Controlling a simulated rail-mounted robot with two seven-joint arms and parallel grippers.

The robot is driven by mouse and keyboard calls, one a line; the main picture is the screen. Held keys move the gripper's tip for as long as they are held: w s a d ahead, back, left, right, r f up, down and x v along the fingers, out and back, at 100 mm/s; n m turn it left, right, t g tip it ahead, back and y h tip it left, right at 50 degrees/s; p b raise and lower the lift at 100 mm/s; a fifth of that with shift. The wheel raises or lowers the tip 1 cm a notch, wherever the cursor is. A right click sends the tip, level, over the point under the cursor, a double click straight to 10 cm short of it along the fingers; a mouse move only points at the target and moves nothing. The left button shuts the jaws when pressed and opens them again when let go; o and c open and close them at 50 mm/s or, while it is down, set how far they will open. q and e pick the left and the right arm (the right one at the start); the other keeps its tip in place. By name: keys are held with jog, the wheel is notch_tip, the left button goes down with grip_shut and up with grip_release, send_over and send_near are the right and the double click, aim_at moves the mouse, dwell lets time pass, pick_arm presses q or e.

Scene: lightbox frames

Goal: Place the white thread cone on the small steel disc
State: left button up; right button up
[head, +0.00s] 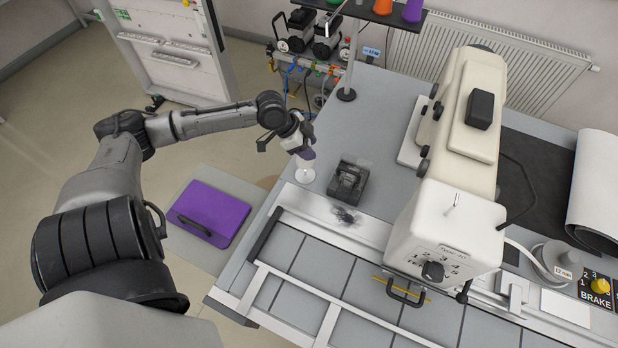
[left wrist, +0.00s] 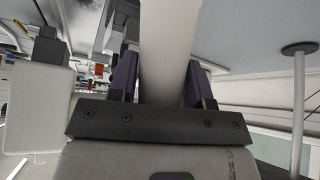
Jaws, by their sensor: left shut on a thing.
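My left gripper (head: 300,146) is over the left edge of the grey worktop, shut on the white thread cone (head: 304,172). The cone hangs below the fingers, roughly upright, with its lower end close to the worktop; I cannot tell whether it touches. In the left wrist view the cone (left wrist: 168,45) fills the space between the two dark purple-grey fingers of the gripper (left wrist: 158,82). I cannot make out the small steel disc; the cone may hide it. My right gripper is not in view.
A dark tray-like holder (head: 348,183) and a tangle of black thread (head: 346,215) lie right of the cone. A stand with a black round foot (head: 346,94) carries coloured cones behind. The large cream sewing machine (head: 455,170) stands further right. A purple case (head: 209,213) lies lower left.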

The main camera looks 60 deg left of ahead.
pick_arm(q)
jog(key=shift+a+f, duration=0.15)
jog(key=shift+f, duration=3.75)
jog(key=o, duration=1)
jog(key=shift+p+v, duration=1)
jog(key=shift+v, duration=5)
jog(key=shift+w, duration=0.1)
